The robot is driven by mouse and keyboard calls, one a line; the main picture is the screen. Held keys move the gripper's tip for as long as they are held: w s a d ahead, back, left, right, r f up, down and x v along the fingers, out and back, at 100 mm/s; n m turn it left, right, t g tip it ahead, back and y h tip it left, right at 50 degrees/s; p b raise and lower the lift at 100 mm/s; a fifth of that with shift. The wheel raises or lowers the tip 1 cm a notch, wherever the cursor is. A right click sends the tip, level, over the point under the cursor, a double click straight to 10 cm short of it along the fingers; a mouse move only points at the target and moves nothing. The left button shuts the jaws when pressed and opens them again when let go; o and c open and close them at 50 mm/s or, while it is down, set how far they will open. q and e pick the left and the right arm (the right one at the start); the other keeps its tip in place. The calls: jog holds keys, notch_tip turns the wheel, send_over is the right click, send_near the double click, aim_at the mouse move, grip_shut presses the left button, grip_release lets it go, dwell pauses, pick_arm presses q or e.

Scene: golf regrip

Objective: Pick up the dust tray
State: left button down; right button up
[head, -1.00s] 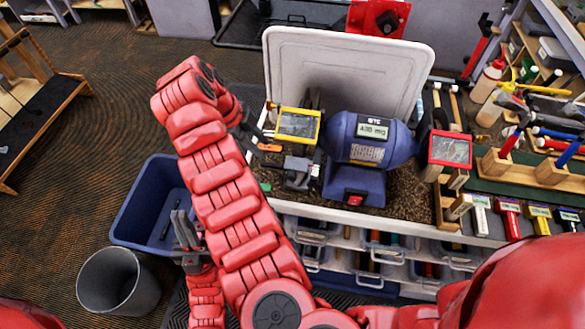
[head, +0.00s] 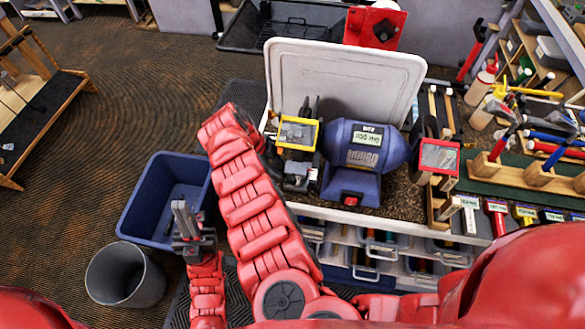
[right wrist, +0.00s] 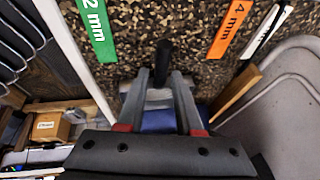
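A small dark grey box (head: 298,178), which looks like the dust tray, sits on the bench left of the blue grinder's base, below the yellow-framed shield. In the right wrist view, a dark handle (right wrist: 162,62) on a grey body lies between the fingers of my right gripper (right wrist: 160,80). These fingers stand apart, with gaps beside the handle. In the head view, my right arm mostly hides that gripper. My left gripper (head: 184,214) points up beside the blue bin, away from the bench, and no object shows in it; its finger gap is unclear.
The blue grinder (head: 365,150) stands close right. A pale upright panel (head: 340,65) is behind it. Green (right wrist: 97,30) and orange (right wrist: 235,30) labels lie on the speckled bench top. A blue bin (head: 140,205) and grey bucket (head: 125,278) stand on the floor.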

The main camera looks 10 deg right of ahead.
grip_shut()
jog(key=shift+w, duration=0.15)
dwell(0.4)
